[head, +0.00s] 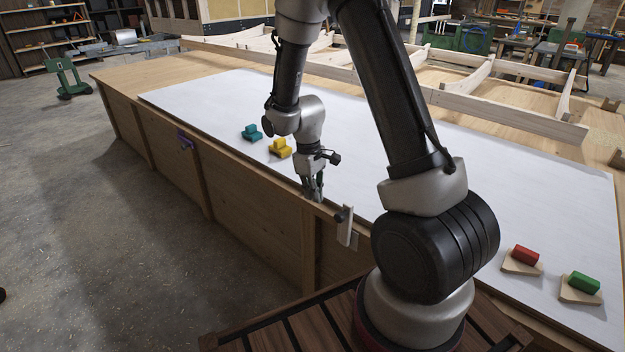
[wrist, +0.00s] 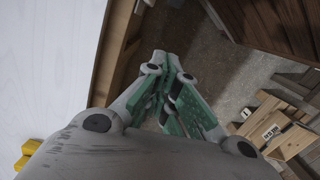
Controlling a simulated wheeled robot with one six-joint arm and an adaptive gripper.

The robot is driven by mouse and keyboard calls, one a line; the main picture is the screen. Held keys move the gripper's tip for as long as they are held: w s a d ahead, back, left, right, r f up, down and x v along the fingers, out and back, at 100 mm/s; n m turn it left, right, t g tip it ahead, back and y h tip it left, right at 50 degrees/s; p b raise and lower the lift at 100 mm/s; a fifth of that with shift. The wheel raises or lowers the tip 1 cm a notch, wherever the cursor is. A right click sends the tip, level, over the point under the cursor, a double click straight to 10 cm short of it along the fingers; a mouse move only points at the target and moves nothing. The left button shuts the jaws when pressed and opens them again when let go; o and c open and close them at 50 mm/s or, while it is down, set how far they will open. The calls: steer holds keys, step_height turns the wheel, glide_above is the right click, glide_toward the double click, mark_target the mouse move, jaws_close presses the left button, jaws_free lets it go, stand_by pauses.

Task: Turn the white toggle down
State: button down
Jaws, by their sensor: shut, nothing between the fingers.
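The white toggle (head: 346,226) is a pale flat lever at the front edge of the long wooden bench, in the middle of the head view. It stands roughly upright, with a dark round knob beside it. My gripper (head: 316,192) points down near the bench's front edge, to the left of the toggle and apart from it. In the wrist view my gripper (wrist: 169,62) has its green-padded fingers together with nothing between them. A small pale part at the top edge of the wrist view may be the toggle, but I cannot tell.
A purple fitting (head: 186,141) is on the bench front further left. Teal (head: 252,132), yellow (head: 280,147), red (head: 526,255) and green (head: 584,283) blocks sit on the white bench top (head: 440,150). Wooden frames (head: 510,117) lie behind. The floor (head: 150,240) in front is clear.

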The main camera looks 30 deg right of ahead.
steer(key=shift+s+d+f, duration=0.55)
steer(key=shift+s+f, duration=0.15)
steer(key=shift+s, duration=0.2)
steer(key=shift+s+d+f, duration=0.5)
steer(key=shift+s+f, duration=0.2)
steer(key=shift+s, duration=0.2)
